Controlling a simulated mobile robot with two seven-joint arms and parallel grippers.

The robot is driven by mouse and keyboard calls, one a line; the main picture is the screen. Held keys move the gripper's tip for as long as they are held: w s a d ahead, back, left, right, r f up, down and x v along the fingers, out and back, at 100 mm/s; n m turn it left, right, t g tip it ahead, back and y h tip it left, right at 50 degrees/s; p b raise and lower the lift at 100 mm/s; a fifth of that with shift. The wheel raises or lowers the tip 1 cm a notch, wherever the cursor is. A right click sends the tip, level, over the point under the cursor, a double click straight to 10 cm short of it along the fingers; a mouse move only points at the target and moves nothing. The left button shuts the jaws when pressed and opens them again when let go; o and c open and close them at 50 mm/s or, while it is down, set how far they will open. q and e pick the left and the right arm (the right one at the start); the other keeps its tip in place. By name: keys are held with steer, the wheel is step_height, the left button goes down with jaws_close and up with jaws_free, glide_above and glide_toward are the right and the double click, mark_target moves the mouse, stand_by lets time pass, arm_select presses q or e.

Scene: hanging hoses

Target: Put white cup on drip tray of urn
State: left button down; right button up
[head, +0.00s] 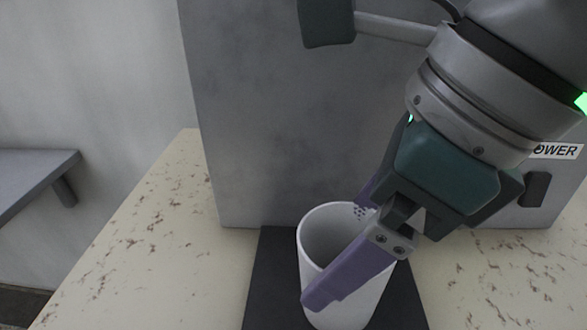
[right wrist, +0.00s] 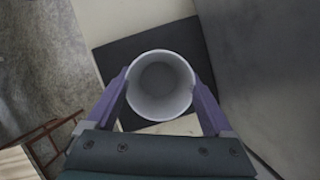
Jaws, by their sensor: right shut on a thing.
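The white cup (head: 345,290) is upright in the head view, its open mouth facing up. My right gripper (head: 338,255) is shut on the cup, with one purple finger on the near side and the other mostly hidden behind it. In the right wrist view the empty cup (right wrist: 161,88) sits between both fingers (right wrist: 163,80). The dark drip tray (head: 275,270) lies below the cup, in front of the grey urn (head: 270,130). It also shows in the right wrist view (right wrist: 118,55). I cannot tell whether the cup's base touches the tray. My left gripper is not in view.
The urn's tap, with a teal end (head: 327,22), is above and behind the cup. A speckled cream counter (head: 150,240) surrounds the tray, clear on the left. A grey shelf (head: 35,175) is at far left. A power label (head: 558,151) and dark switch (head: 536,189) are at right.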

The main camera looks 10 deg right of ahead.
steer(key=o, duration=1.1)
steer(key=v, duration=0.5)
steer(key=s+d+p, duration=0.1)
steer(key=s+d, duration=0.1)
steer(key=d, duration=0.1)
steer(key=s+d+p, duration=0.2)
steer(key=s+d, duration=0.1)
steer(key=s+d+p, duration=0.2)
steer(key=d, duration=0.1)
steer(key=shift+s+d, duration=0.2)
